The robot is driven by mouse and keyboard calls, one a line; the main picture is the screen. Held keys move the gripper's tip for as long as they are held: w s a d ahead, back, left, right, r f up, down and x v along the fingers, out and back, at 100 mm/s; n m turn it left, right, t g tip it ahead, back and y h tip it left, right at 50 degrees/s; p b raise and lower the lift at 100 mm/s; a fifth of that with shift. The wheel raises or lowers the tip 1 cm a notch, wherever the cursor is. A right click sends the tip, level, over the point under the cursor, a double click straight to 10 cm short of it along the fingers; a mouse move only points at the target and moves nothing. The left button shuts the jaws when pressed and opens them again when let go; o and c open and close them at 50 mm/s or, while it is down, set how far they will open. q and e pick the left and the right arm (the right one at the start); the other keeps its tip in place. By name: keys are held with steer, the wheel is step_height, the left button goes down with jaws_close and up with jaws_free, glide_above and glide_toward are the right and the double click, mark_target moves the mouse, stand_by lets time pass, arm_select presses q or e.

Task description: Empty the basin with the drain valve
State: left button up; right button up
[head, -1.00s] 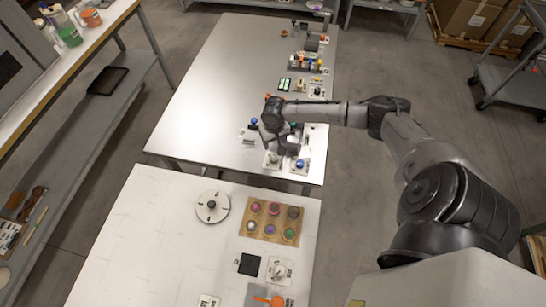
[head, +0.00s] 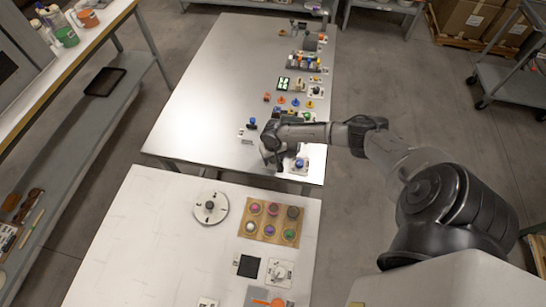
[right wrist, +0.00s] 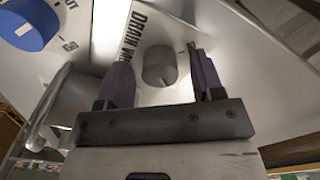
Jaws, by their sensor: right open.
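The drain valve is a round grey knob (right wrist: 158,67) on a pale plate lettered "DRAIN VA…" in the right wrist view. My right gripper (right wrist: 162,78) is open, with one dark purple finger on each side of the knob; I cannot tell whether either touches it. In the head view my right gripper (head: 270,155) is low over the near right end of the metal table, where my wrist hides the knob. A rounded metal vessel (right wrist: 78,105) stands left of the fingers in the wrist view; I cannot tell whether it is the basin. My left gripper is not in view.
A blue knob (head: 300,163) sits close right of my right gripper, and a blue knob (right wrist: 28,25) shows in the wrist view. Several coloured pieces and a green display (head: 283,83) lie farther back. The metal table's (head: 205,95) left side is clear.

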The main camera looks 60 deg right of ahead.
steer(key=c, duration=0.9)
